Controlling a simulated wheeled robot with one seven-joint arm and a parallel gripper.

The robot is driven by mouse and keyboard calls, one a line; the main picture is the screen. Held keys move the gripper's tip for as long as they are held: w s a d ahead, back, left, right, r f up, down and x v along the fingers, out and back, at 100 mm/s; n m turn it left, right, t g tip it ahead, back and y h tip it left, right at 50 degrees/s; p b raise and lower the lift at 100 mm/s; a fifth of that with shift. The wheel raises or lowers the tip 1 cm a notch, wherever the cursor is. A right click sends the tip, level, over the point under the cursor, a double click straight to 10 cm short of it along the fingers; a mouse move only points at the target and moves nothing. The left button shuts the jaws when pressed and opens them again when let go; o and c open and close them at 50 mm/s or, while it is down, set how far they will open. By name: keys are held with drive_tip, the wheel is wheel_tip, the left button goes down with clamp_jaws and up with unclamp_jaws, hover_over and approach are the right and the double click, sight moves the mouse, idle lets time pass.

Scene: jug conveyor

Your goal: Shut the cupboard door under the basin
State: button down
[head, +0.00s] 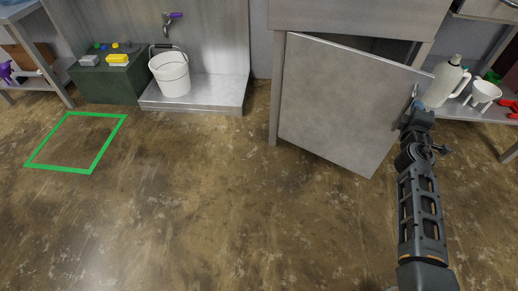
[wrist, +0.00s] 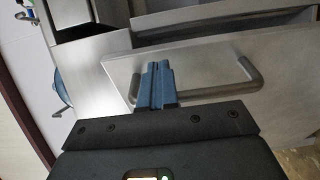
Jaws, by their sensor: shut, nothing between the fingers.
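The grey cupboard door (head: 335,105) stands partly open. Its left edge is at the cupboard frame and its right edge swings out toward me, with a dark gap (head: 385,47) above it. A bar handle sits near its free right edge and shows in the wrist view (wrist: 215,92). My gripper (head: 412,108) is at that edge. In the wrist view its blue fingers (wrist: 157,70) are closed together and overlap one end of the handle, with nothing between them. I cannot tell whether they touch the handle or door. The basin itself is not clearly visible.
A white bucket (head: 172,78) stands on a metal platform (head: 215,95), beside a dark green box (head: 105,85). A green square (head: 68,115) marks the floor. Floor before the door is clear.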

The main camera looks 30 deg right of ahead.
sight(422, 94)
drive_tip(key=shift+n+t+y, duration=0.8)
drive_tip(key=shift+t, duration=0.1)
drive_tip(key=w+d, duration=0.1)
drive_tip(key=d, duration=0.1)
drive_tip(key=w+d, duration=0.1)
drive_tip(key=d, duration=0.2)
drive_tip(key=w+d, duration=0.2)
drive_tip(key=shift+d+p, duration=0.4)
drive_tip(key=w+d+n+t+y+b, duration=0.1)
drive_tip(key=w+d+b, duration=0.4)
drive_tip(key=w+d, duration=0.2)
drive_tip(key=shift+w+d+n+t+y, duration=0.2)
drive_tip(key=shift+d+n+t+y, duration=0.15)
drive_tip(key=shift+d, duration=0.6)
drive_tip(key=shift+r, duration=0.1)
